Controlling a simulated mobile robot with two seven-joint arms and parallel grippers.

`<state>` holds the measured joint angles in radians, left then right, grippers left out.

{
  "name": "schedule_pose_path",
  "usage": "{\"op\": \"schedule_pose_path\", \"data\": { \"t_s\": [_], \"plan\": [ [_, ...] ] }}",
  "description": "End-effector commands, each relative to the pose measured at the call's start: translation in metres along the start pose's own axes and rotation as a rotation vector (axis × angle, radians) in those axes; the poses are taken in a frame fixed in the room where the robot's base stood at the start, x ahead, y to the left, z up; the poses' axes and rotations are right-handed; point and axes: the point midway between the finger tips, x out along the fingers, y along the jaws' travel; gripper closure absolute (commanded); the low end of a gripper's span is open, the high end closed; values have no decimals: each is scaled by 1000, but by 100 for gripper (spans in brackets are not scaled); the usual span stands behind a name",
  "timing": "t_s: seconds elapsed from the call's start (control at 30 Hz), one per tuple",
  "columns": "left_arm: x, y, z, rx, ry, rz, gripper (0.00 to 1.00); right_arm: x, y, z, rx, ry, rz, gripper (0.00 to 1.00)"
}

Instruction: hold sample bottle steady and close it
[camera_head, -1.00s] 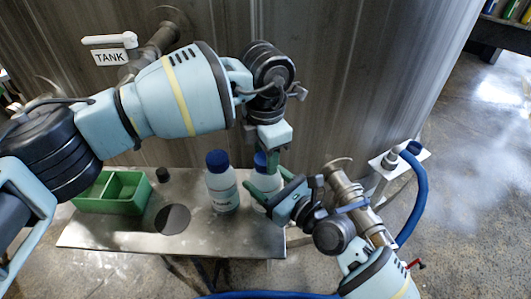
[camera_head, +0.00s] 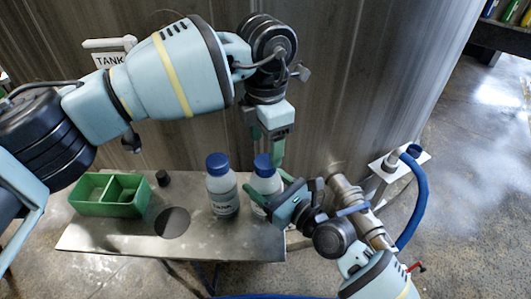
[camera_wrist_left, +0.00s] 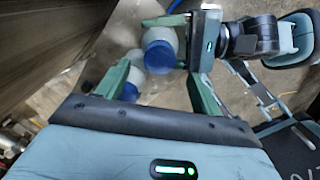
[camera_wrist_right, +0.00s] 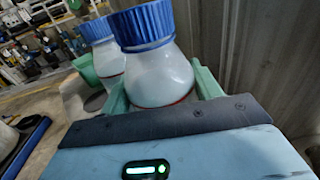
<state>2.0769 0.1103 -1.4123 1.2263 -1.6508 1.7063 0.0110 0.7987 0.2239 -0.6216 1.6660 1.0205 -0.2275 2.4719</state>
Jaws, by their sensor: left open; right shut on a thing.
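A white sample bottle (camera_head: 265,187) with a blue cap (camera_head: 263,165) stands upright at the right end of the metal table. My right gripper (camera_head: 269,195) is shut on its body from the side; the bottle (camera_wrist_right: 160,80) and its seated cap (camera_wrist_right: 142,25) fill the right wrist view. My left gripper (camera_head: 268,147) points down just above this cap, open, with nothing held. In the left wrist view the blue cap (camera_wrist_left: 160,57) shows beyond the open fingers. Whether the cap is fully tight cannot be told.
A second blue-capped bottle (camera_head: 222,193) stands close to the left. The table (camera_head: 120,237) also carries a green divided tray (camera_head: 85,208), a small black object (camera_head: 163,178) and a dark disc (camera_head: 173,222). The tank wall (camera_head: 350,80) rises behind, and a blue hose (camera_head: 415,205) hangs at right.

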Motion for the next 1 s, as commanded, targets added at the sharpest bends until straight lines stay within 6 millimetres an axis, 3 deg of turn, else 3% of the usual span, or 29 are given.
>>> {"op": "schedule_pose_path", "data": {
  "t_s": [0.2,0.4,0.8,0.83,1.0],
  "plan": [
    [-43,0,0,0,-2,2,34,0,0,0,0,0,0,100],
    [-67,0,0,1,0,1,34,0,0,0,0,0,0,100],
    [-73,0,0,1,1,0,34,0,0,0,0,0,0,100],
    [-73,0,0,1,1,0,34,0,0,0,0,0,0,36],
    [-73,0,0,1,1,0,34,0,0,0,0,0,0,13]
  ]
}}
